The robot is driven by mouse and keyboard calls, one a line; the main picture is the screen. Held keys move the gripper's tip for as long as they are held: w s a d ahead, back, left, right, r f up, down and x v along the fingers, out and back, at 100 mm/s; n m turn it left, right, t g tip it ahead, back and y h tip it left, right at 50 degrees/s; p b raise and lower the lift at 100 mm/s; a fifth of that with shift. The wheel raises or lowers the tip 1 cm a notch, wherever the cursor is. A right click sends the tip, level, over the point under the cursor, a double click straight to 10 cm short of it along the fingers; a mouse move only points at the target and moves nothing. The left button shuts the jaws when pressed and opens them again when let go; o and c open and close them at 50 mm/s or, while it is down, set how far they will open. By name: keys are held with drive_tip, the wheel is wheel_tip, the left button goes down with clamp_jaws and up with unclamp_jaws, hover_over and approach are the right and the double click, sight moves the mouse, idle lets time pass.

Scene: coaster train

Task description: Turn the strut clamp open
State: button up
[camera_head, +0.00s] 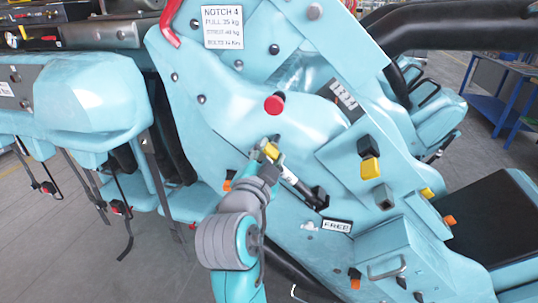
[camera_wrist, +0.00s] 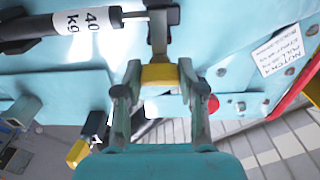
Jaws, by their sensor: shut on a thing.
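The strut clamp shows in the wrist view as a grey metal lever with a yellow end (camera_wrist: 159,76), beside the end of a dark strut (camera_wrist: 45,32) labelled 40 kg. My gripper (camera_wrist: 157,84) is shut on the yellow end, one finger on each side of it. In the head view the yellow end (camera_head: 270,150) shows at the tip of my gripper (camera_head: 266,160), at the upper end of the strut (camera_head: 291,179). My fingers partly hide the clamp there, and I cannot tell its exact angle.
A red knob (camera_head: 274,104) sits just above the clamp on the turquoise panel. A black and yellow knob (camera_head: 370,168) is to the right. A plate reading FREE (camera_head: 337,226) is below. A NOTCH 4 sign (camera_head: 222,27) is at the top. Turquoise seats stand at the left.

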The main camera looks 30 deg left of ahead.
drive_tip(key=shift+n, duration=0.3)
drive_tip(key=n, duration=0.3)
drive_tip(key=shift+n, duration=0.4)
drive_tip(key=n, duration=1.3)
drive_tip(key=shift+n, duration=0.3)
drive_tip(key=o, duration=1.1)
drive_tip(key=shift+o, duration=0.2)
